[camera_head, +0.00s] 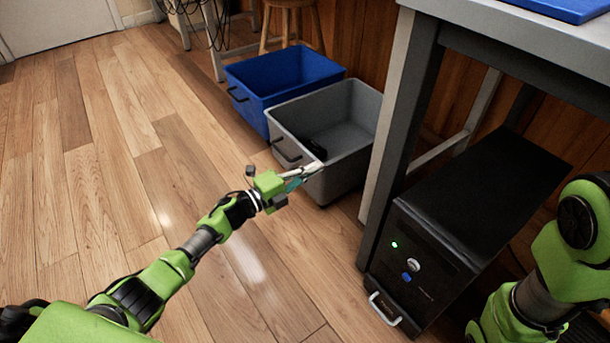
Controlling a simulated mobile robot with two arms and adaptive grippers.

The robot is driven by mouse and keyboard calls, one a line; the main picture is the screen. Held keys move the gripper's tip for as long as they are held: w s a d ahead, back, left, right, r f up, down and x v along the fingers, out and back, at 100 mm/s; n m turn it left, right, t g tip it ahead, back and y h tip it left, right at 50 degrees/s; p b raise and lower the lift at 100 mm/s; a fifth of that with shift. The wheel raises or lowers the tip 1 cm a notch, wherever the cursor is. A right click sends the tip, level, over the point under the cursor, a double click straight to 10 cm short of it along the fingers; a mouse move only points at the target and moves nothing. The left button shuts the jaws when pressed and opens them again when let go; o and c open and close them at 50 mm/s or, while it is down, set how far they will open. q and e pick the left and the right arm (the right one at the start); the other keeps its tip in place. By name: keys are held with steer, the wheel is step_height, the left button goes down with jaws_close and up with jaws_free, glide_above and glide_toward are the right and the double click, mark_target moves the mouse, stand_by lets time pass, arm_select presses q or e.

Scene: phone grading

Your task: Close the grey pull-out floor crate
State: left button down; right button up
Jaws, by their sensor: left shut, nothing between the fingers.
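The grey floor crate (350,112) stands on the wooden floor beside the table leg, open at the top, with a dark handle (286,152) on its front wall. A dark object (314,147) lies inside it. I cannot tell whether the fingertips touch the crate. My right arm shows at the lower right, but its gripper is not in view.
A blue crate (247,105) stands just behind the grey one. A table (560,47) rises at the right, with a black computer case (428,262) with a handle under it. A wooden stool (288,6) and cables are at the back. The floor at the left is clear.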

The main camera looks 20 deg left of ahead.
arm_select(q)
steer(key=x, duration=0.2)
steer(key=shift+w+d, duration=0.15)
steer(key=shift+w, duration=0.1)
steer(key=shift+r, duration=0.15)
